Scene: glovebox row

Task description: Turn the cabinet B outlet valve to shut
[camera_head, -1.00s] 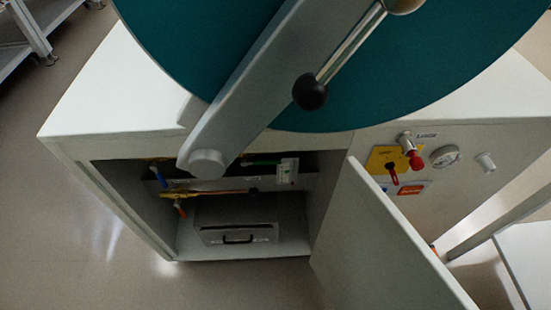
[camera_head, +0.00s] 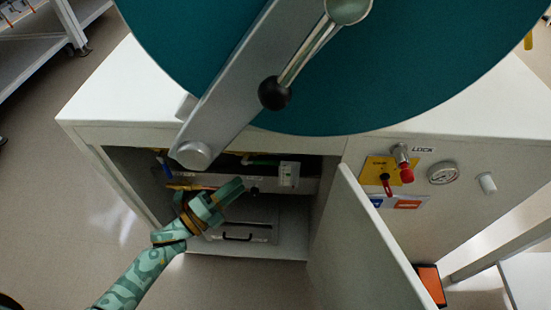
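The open cabinet (camera_head: 310,225) stands under a large teal round door with a grey bar. I cannot read a label naming the outlet valve or cabinet B. My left gripper (camera_head: 228,196) is in front of the opening, below the green handle, with its fingers toward the upper right. No held object shows, and its finger gap is unclear. My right gripper is out of view.
The cabinet's hinged door (camera_head: 365,250) stands open to the right. A drawer-like box (camera_head: 240,237) sits low inside. An orange object (camera_head: 430,284) lies right of the door.

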